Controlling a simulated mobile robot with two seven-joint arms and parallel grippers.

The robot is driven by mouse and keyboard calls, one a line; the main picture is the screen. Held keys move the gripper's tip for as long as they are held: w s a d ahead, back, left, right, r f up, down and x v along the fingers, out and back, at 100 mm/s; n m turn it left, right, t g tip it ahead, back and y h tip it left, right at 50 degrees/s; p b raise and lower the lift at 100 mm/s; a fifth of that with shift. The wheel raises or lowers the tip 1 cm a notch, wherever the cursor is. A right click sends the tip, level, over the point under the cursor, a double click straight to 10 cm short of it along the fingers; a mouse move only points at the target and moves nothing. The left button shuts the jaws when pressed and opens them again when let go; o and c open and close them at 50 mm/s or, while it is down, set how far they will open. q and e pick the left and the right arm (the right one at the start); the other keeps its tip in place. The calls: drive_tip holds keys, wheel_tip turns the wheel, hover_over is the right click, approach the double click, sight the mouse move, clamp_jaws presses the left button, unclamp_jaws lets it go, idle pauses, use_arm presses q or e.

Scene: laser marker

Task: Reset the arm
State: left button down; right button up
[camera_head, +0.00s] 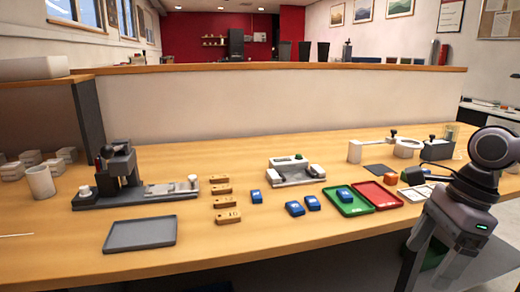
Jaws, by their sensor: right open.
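My right arm (470,205) comes in at the right edge, bent down in front of the table's right end. My right gripper (432,270) points down near the table's front edge, its fingers apart. I see nothing held in it; its fingertips are close to the bottom of the picture. My left arm and left gripper are not in view. A dark laser marker machine (120,170) stands on the table at the left, with a grey base reaching right.
The wooden table (280,235) holds a grey tray (140,233), several wooden blocks, several blue pieces, a white fixture (295,171), a green tray (346,204) and a red tray (378,195). A low partition (270,105) runs behind. The table's front middle is clear.

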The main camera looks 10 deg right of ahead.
wheel_tip(320, 180, down, 24)
drive_tip(key=s+a+n+t, duration=0.1)
drive_tip(key=n+t, duration=0.6)
drive_tip(key=n, duration=1)
drive_tip(key=s+a+n+t, duration=0.2)
drive_tip(key=n+t, duration=0.5)
drive_tip(key=n, duration=1)
drive_tip(key=s+a+f+m+g, duration=0.4)
drive_tip(key=s+a+f+m, duration=0.2)
drive_tip(key=a+f+m, duration=0.35)
use_arm(q)
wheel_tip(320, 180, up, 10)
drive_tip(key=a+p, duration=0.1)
drive_tip(key=p, duration=1.1)
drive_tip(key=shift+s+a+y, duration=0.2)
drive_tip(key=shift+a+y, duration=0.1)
use_arm(e)
wheel_tip(320, 180, up, 11)
drive_tip(key=s+a+m+h, duration=0.1)
drive_tip(key=shift+a, duration=0.15)
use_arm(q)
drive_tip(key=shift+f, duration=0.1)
